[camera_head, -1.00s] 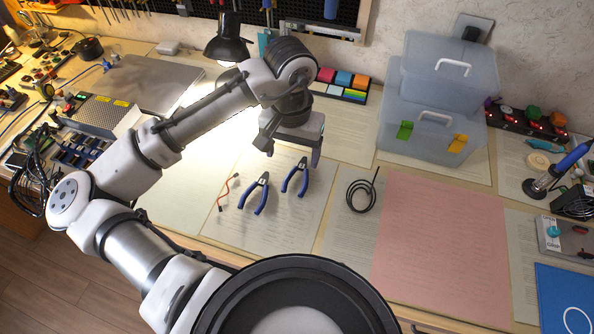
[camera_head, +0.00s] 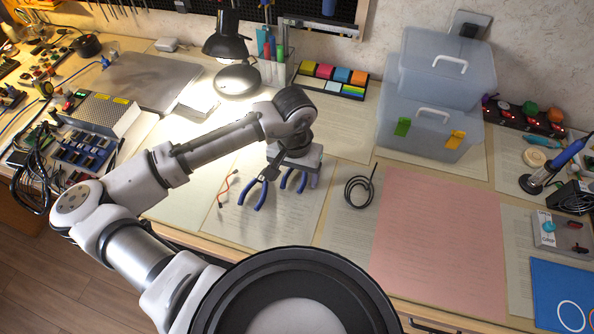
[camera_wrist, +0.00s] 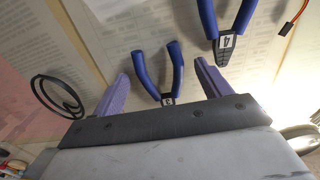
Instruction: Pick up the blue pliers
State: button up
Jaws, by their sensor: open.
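Two blue-handled pliers lie side by side on the paper sheets of the bench. The left pliers (camera_head: 261,196) are in clear view in the head view, and also at the upper right of the wrist view (camera_wrist: 208,15). The right pliers (camera_head: 301,184) are partly hidden under my gripper (camera_head: 292,174). In the wrist view these right pliers (camera_wrist: 144,72) show between my two open fingers (camera_wrist: 160,72), apart from both. Their jaws are mostly hidden by the gripper body. My gripper is open and empty, low over them.
A red wire (camera_head: 228,187) lies left of the pliers. A black cable coil (camera_head: 358,191) lies to the right, beside a pink sheet (camera_head: 440,240). A tray of colored notes (camera_head: 337,81) and clear stacked boxes (camera_head: 440,95) stand behind.

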jog(key=c, duration=1.1)
notch_tip(320, 180, up, 20)
